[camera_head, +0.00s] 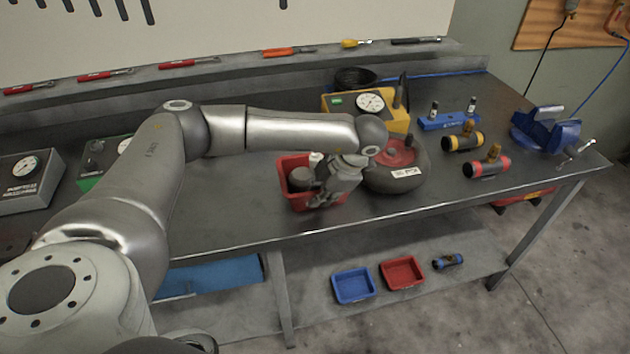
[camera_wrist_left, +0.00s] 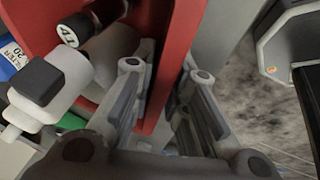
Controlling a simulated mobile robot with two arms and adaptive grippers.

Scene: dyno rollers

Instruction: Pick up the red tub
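The red tub (camera_head: 291,163) stands on the grey workbench, left of a dark round tyre-like part. It holds a dark cylinder and white bottles, which show closer in the left wrist view. My left gripper (camera_head: 322,203) is at the tub's right front side, pointing down. In the left wrist view the tub's red wall (camera_wrist_left: 183,40) runs between the two fingers of my left gripper (camera_wrist_left: 163,88). The fingers are apart, one on the inner side and one on the outer side. Firm contact is not visible. My right gripper is out of view.
The round part (camera_head: 400,181) stands close to the right of the gripper. A yellow gauge box (camera_head: 340,101) is behind it. Pipe fittings (camera_head: 488,165) and a blue vise (camera_head: 548,130) are farther right. The lower shelf holds a blue tray (camera_head: 353,286) and a red tray (camera_head: 402,273).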

